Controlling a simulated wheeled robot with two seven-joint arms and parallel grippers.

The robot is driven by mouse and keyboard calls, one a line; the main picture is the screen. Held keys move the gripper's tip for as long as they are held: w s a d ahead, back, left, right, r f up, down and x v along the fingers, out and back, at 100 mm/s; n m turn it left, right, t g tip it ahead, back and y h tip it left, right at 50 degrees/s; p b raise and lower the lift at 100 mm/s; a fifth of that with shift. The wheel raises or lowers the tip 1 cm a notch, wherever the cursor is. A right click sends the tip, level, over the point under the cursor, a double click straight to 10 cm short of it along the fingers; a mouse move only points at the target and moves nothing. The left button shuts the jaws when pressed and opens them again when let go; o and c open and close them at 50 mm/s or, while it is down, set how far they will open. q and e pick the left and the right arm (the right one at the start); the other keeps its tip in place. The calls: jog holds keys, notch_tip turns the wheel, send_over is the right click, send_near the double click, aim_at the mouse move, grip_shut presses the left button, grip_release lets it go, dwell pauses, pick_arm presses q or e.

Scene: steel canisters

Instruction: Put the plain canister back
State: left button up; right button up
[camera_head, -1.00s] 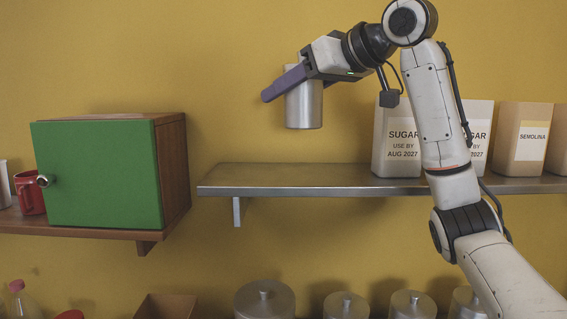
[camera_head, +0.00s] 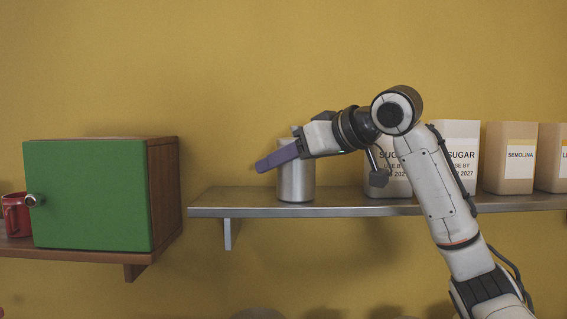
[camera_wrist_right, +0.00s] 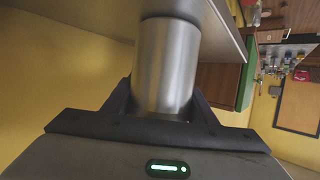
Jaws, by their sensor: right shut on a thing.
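The plain canister (camera_head: 296,182) is a bare steel cylinder, upright at the left part of the metal shelf (camera_head: 240,199). Its base looks to be at the shelf's top surface; I cannot tell for sure whether it bears weight there. My right gripper (camera_head: 277,158) comes from the right, shut around the canister's upper part, with a purple finger across its front. In the right wrist view the canister (camera_wrist_right: 167,65) sits between the two dark fingers. My left gripper is in neither view.
Sugar packages (camera_head: 458,150) and a semolina package (camera_head: 509,158) stand on the shelf to the right, partly behind my right arm. A green-doored wooden cabinet (camera_head: 90,195) and a red mug (camera_head: 16,215) stand on a wooden shelf at left. The shelf's left end is clear.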

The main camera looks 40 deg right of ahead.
jog(key=o, duration=1.2)
jog(key=shift+o, duration=0.2)
jog(key=shift+r, duration=0.2)
jog(key=v, duration=1.2)
jog(key=shift+f, duration=0.15)
